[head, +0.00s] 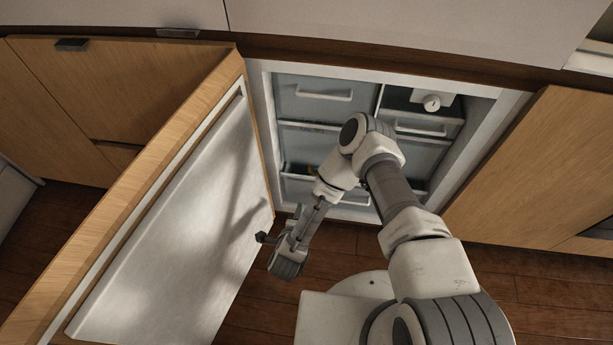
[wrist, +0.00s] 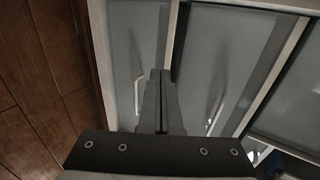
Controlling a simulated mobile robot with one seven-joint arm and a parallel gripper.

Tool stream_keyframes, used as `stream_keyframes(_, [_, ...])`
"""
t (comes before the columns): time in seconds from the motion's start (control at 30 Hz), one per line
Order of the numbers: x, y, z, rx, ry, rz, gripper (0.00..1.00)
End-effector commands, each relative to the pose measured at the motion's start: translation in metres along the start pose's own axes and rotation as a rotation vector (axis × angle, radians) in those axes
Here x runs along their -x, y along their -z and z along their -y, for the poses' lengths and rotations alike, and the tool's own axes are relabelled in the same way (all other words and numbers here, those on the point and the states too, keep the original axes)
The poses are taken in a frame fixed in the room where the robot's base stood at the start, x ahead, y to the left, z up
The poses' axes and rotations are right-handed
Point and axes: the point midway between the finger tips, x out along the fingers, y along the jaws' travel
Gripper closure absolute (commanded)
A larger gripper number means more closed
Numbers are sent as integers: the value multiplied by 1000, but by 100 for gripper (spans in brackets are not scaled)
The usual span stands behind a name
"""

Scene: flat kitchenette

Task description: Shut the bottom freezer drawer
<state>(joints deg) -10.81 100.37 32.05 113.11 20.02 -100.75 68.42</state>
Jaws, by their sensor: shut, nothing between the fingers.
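The freezer compartment stands open, with pale translucent drawers. The bottom freezer drawer (head: 300,192) sits low inside; its rim and some dark and yellowish contents show from above, so it looks pulled out somewhat. My arm hides its right part. In the wrist view, which is turned sideways, the lowest drawer front (wrist: 118,60) is at left, with a pale bar handle. My gripper (head: 298,210) is low in front of the drawers, beside the open door. Its fingers (wrist: 161,72) are together and empty, pointing at the drawer fronts. I cannot tell whether they touch.
The freezer door (head: 170,230) is swung wide open at left, close to my gripper. A wooden cabinet front (head: 540,170) stands at right of the opening. Wooden floor (head: 265,310) lies below.

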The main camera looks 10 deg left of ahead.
Motion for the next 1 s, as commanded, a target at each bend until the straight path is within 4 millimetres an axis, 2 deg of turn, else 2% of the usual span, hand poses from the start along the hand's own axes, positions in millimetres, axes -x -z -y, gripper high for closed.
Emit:
stream_keyframes(0.13, [4, 1, -2, -1, 0, -7, 100])
stream_keyframes(0.27, [-6, 2, -3, -1, 2, -9, 100])
stream_keyframes(0.37, [-22, 2, -3, -2, 5, -10, 100])
stream_keyframes(0.73, [-100, 3, -4, -1, 4, -10, 100])
stream_keyframes(1.0, [-127, 3, 16, -2, 3, -9, 100])
